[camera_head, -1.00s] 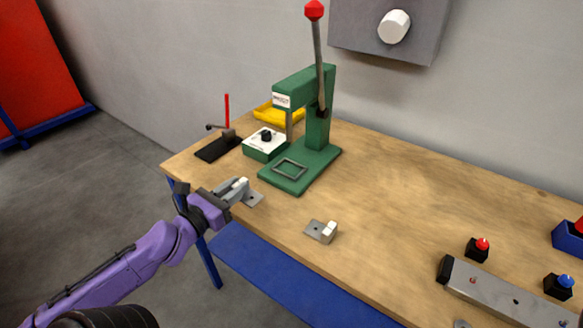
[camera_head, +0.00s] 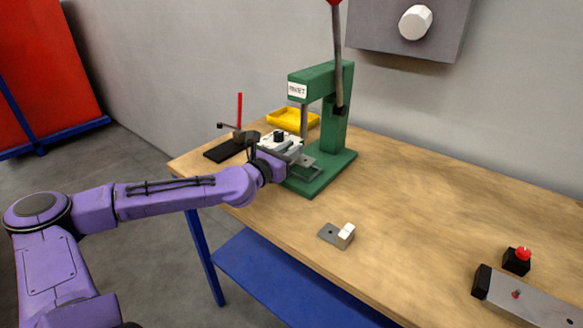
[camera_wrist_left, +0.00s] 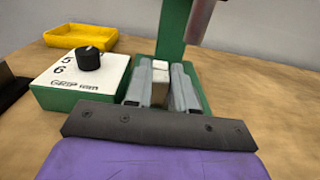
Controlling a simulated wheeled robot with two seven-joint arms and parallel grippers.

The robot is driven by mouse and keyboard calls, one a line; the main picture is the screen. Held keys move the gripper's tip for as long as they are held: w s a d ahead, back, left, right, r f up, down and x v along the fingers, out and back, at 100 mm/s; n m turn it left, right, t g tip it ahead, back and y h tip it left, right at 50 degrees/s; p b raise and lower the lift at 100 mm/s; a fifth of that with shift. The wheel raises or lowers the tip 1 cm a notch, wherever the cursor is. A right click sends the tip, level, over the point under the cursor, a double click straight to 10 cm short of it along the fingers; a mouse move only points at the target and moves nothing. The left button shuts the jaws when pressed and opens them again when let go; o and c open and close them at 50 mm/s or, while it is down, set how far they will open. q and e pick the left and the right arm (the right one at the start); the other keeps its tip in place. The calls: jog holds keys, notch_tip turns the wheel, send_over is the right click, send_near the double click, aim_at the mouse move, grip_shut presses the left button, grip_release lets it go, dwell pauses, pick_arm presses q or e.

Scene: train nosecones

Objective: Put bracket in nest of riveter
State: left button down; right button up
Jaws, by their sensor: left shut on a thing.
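The green riveter (camera_head: 343,130) stands on the table with its lever raised. Its nest (camera_head: 311,176), a grey rectangular frame on the base, is partly hidden behind my left gripper (camera_head: 299,159). That gripper is shut on a bracket, a grey plate with a pale block; the block (camera_wrist_left: 160,70) shows between the two fingers in the left wrist view. The bracket is at the nest, over the riveter base; whether it touches the nest I cannot tell. A second bracket (camera_head: 329,234) lies on the table nearer the front edge. My right gripper is not in view.
A green-and-white box with a black knob (camera_wrist_left: 90,58) stands close left of the gripper. A yellow tray (camera_head: 293,120) and a black stand with a red rod (camera_head: 240,112) are behind. A metal bar (camera_head: 530,300) lies at right; the table middle is clear.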

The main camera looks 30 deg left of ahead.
pick_arm(q)
notch_tip(320, 180, down, 3)
jog(key=shift+w+d+f, duration=0.1)
jog(key=shift+w, duration=0.05)
jog(key=shift+f, duration=0.15)
jog(key=shift+b, duration=0.3)
jog(key=shift+f, duration=0.2)
jog(key=c, duration=1)
grip_release()
jog(key=shift+o, duration=0.2)
jog(key=shift+r, duration=0.1)
